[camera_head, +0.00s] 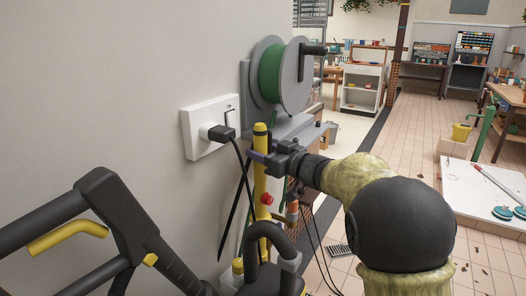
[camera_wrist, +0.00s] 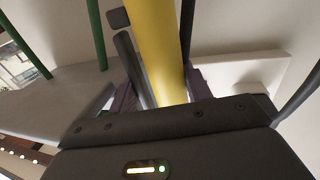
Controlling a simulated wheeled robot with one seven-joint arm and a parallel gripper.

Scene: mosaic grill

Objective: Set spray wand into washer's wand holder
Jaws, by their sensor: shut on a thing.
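The spray wand (camera_head: 260,185) is a yellow, roughly upright shaft in front of the wall. My gripper (camera_head: 265,158) is shut on its upper part from the right. In the wrist view the yellow wand (camera_wrist: 156,45) runs up between the two fingers of my gripper (camera_wrist: 160,92). The washer (camera_head: 110,205) is black with yellow parts and fills the lower left and bottom of the head view. The wand's lower end is close to the washer's black loop (camera_head: 270,248). I cannot tell the wand holder apart there, nor whether the wand sits in it.
A white wall outlet (camera_head: 205,125) with a black plug and cord is just left of the wand. A green hose reel (camera_head: 281,75) is mounted above and behind my gripper. Black cords hang near the wand.

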